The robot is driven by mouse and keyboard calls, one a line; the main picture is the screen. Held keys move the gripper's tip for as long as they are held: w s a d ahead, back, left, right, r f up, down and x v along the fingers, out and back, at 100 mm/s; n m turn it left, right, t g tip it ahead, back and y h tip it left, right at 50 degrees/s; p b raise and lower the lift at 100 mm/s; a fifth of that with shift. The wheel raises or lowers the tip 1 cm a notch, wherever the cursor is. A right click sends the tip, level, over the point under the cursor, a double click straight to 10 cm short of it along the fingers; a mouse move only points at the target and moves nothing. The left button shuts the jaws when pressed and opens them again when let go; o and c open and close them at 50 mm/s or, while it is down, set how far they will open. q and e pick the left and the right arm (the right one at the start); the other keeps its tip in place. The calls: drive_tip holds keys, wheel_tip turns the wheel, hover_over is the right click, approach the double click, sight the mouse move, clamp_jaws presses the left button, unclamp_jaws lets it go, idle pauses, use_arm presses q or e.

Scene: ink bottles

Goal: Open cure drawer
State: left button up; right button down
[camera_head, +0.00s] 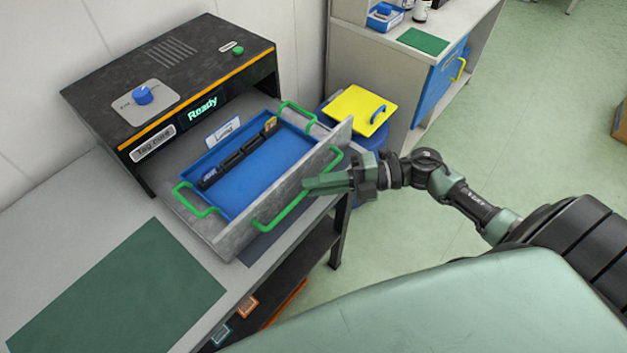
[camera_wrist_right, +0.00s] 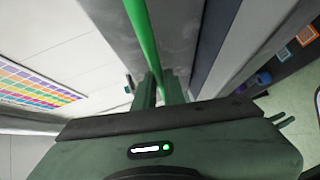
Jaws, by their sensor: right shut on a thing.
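The cure drawer (camera_head: 232,240) is pulled out from the black curing unit (camera_head: 170,72), whose screen reads "Ready". Its grey front panel carries a long green handle (camera_head: 285,208). A blue tray (camera_head: 240,190) with green side handles lies in the drawer and holds a row of small dark bottles (camera_head: 235,160). My right gripper (camera_head: 318,184) is shut on the green handle near its upper right end. In the right wrist view the green handle (camera_wrist_right: 142,40) runs down between the fingers (camera_wrist_right: 158,92). My left gripper is not in view.
A green mat (camera_head: 115,285) lies on the bench left of the drawer. A blue bin with a yellow lid (camera_head: 358,108) stands behind the drawer's right side. A second counter (camera_head: 385,60) is at the back. Open floor (camera_head: 500,120) lies to the right.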

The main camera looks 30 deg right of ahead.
idle(0.3)
drive_tip(key=c, duration=1.5)
unclamp_jaws()
drive_tip(key=shift+s+d, duration=0.1)
drive_tip(key=shift+d, duration=0.25)
drive_tip(key=b+v, duration=0.2)
drive_tip(key=v, duration=0.5)
drive_tip(key=shift+d, duration=0.1)
